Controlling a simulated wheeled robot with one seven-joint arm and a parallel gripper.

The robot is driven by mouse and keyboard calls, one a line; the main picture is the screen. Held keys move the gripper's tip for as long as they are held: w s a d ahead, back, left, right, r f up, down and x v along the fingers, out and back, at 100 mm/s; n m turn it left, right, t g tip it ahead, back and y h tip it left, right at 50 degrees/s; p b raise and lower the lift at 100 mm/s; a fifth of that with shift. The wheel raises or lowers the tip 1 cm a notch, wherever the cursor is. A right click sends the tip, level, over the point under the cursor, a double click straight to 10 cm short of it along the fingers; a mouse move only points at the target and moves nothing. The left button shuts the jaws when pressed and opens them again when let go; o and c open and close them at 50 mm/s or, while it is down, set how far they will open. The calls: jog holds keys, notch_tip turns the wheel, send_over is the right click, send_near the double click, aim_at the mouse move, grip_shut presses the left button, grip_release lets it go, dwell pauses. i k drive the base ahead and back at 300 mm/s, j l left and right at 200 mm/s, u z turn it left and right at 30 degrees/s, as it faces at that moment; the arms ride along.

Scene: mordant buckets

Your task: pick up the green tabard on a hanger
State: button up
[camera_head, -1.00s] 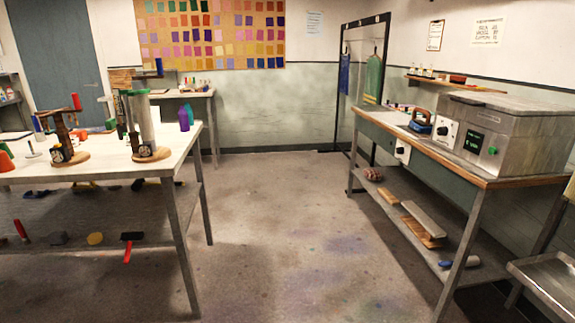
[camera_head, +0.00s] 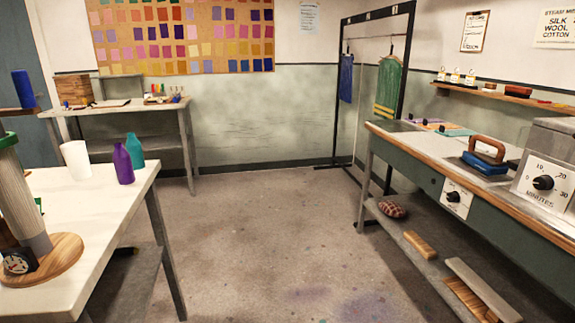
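The green tabard (camera_head: 389,84) with yellow stripes near its hem hangs on a hanger from the dark garment rack (camera_head: 408,50) by the back wall, right of centre. Its lower part comes close behind the far end of the right workbench. A blue garment (camera_head: 346,78) hangs on the same rack, to the left and farther back. My gripper is not in view.
The right workbench (camera_head: 408,143) bears a blue iron (camera_head: 486,158) and a timer box (camera_head: 545,182). The left white table (camera_head: 75,212) holds purple (camera_head: 123,164) and teal (camera_head: 135,151) bottles. The floor (camera_head: 255,220) between them is clear up to the rack.

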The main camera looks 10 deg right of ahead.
aim_at(389, 73)
jog(key=i+j+z, duration=0.15)
jog(key=i+z, duration=0.15)
jog(key=i, duration=1.6)
jog(key=i+z, duration=0.4)
jog(key=i, duration=0.25)
jog(key=i+j+z, duration=0.2)
jog(key=i+z, duration=0.2)
jog(key=i, duration=0.3)
jog(key=i+l+z, duration=0.1)
jog(key=i+z, duration=0.25)
jog(key=j+u, duration=0.45)
jog(key=i+j+u, duration=0.15)
jog(key=j+u, duration=0.3)
jog(key=i+j+u, duration=0.35)
jog(key=i+u, duration=0.2)
jog(key=u, duration=0.15)
jog(key=i+j+z, duration=0.1)
jog(key=i, duration=2.7)
